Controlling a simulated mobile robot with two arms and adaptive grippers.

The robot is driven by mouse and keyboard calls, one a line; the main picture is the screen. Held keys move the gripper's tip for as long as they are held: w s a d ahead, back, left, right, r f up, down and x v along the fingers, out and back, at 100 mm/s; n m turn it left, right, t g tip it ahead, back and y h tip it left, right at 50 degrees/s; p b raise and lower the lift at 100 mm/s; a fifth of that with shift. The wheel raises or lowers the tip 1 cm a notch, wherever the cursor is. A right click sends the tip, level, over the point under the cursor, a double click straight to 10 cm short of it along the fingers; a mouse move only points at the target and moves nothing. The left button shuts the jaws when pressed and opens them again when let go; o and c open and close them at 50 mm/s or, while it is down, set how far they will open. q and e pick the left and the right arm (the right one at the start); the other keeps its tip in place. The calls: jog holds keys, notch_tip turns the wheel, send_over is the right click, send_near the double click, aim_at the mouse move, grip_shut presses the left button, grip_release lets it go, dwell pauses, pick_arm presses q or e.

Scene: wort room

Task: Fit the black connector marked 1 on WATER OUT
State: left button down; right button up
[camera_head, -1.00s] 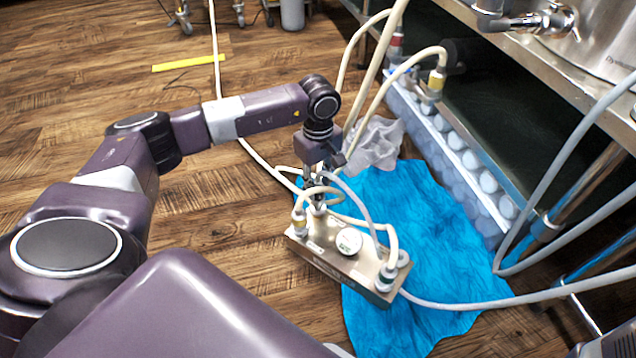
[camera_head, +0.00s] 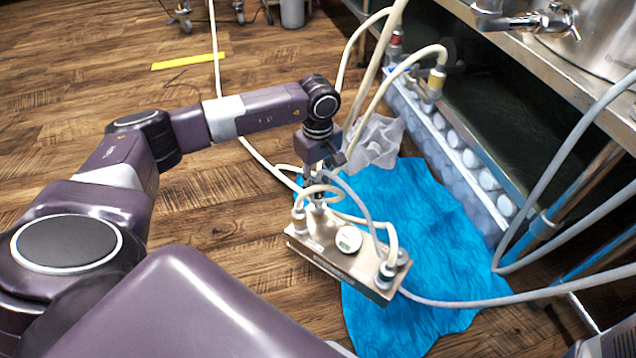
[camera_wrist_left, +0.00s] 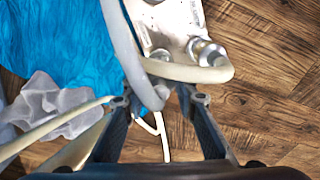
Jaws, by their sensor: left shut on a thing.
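A metal block (camera_head: 335,262) with ports on top and a round white dial (camera_head: 349,239) sits at the front left of the blue cloth. My left gripper (camera_head: 319,200) points down over the block's far left part, shut on the end of a grey hose (camera_head: 362,203). In the left wrist view the hose end lies between the fingertips (camera_wrist_left: 160,98). The black connector itself is hidden or too small to make out, as are its mark and the WATER OUT label. I cannot tell whether it touches a port. My right gripper is not in view.
Cream hoses run to fittings at the block's left (camera_head: 299,218) and right (camera_head: 387,270). The blue cloth (camera_head: 440,240) lies on the wood floor beside crumpled clear plastic (camera_head: 377,142). A steel bench with a tank (camera_head: 590,40) stands at right. The floor at left is open.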

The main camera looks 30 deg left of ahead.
pick_arm(q)
jog(key=shift+f+b, duration=0.75)
jog(key=shift+f, duration=0.55)
jog(key=c, duration=1.5)
grip_release()
jog(key=shift+o, duration=0.2)
